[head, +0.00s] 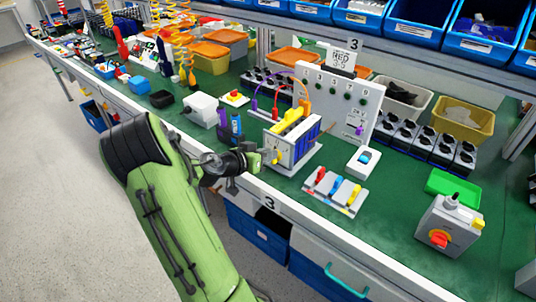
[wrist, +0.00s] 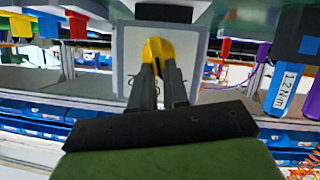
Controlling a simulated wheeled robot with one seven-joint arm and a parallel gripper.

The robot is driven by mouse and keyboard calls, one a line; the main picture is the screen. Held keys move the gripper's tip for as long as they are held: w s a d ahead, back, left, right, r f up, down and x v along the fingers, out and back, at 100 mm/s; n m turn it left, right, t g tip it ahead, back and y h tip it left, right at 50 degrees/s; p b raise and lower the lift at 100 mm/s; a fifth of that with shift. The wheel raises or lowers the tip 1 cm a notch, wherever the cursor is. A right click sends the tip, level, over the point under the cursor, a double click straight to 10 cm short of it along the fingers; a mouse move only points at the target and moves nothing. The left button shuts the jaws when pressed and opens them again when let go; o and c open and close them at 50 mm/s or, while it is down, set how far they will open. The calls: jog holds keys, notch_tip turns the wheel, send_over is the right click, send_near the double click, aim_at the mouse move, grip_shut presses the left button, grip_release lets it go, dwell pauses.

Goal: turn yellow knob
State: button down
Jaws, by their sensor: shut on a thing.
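The yellow knob (wrist: 158,49) sits on a pale square panel (wrist: 192,60) in the wrist view. My gripper (wrist: 160,70) is shut on the knob, with one dark finger on each side of it. In the head view my gripper (head: 262,161) meets the left face of a white and blue box (head: 294,148) with yellow parts on top. The knob is small and partly hidden by the fingers there, so its exact angle is hard to tell.
A purple and blue bottle-like pair (head: 230,127) stands just left of the box. A row of coloured switches (head: 332,190) lies to its right, and a grey box with a red knob (head: 449,226) stands further right. The bench's white front edge (head: 290,207) runs below my gripper.

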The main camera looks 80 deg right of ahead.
jog(key=shift+w+d+f+n+g+p, duration=0.1)
jog(key=shift+w+n+g+p, duration=0.1)
jog(key=shift+n+g, duration=0.3)
jog(key=shift+w+d+n+g+p, duration=0.15)
jog(key=shift+n+g, duration=0.15)
jog(key=shift+n, duration=0.4)
jog(key=shift+w+f+n+g+p, duration=0.1)
jog(key=shift+f+n+g+p, duration=0.1)
jog(key=shift+n+g, duration=0.25)
jog(key=shift+w+f+n+g+p, duration=0.15)
jog(key=shift+n+g, duration=0.1)
jog(key=shift+n, duration=0.3)
jog(key=shift+r, duration=0.1)
jog(key=c, duration=1.1)
grip_release()
jog(key=p+v, duration=0.3)
jog(key=v, duration=1.2)
jog(key=shift+w+a+r, duration=0.25)
jog(key=shift+r, duration=0.05)
